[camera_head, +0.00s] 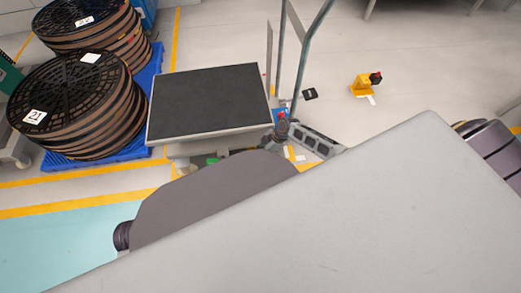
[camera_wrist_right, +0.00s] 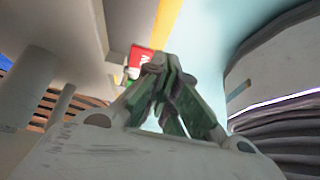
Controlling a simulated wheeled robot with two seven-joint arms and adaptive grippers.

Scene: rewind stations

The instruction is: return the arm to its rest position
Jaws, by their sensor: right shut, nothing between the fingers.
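My right gripper (camera_wrist_right: 165,88) shows in the right wrist view with its green-sided fingers shut tip to tip, and nothing is between them. A small red thing with white marks (camera_wrist_right: 139,58) lies beyond the fingertips; I cannot tell what it is. In the head view large grey and dark parts of my own body fill the lower right. My left gripper is not in view.
A dark-topped cart (camera_head: 205,102) with a tall handle stands in the middle. Stacks of brown reels (camera_head: 125,98) sit on a blue pallet (camera_head: 158,62) at left. A yellow-and-black item (camera_head: 362,86) lies on the floor at upper right. Open floor (camera_head: 430,60) surrounds it.

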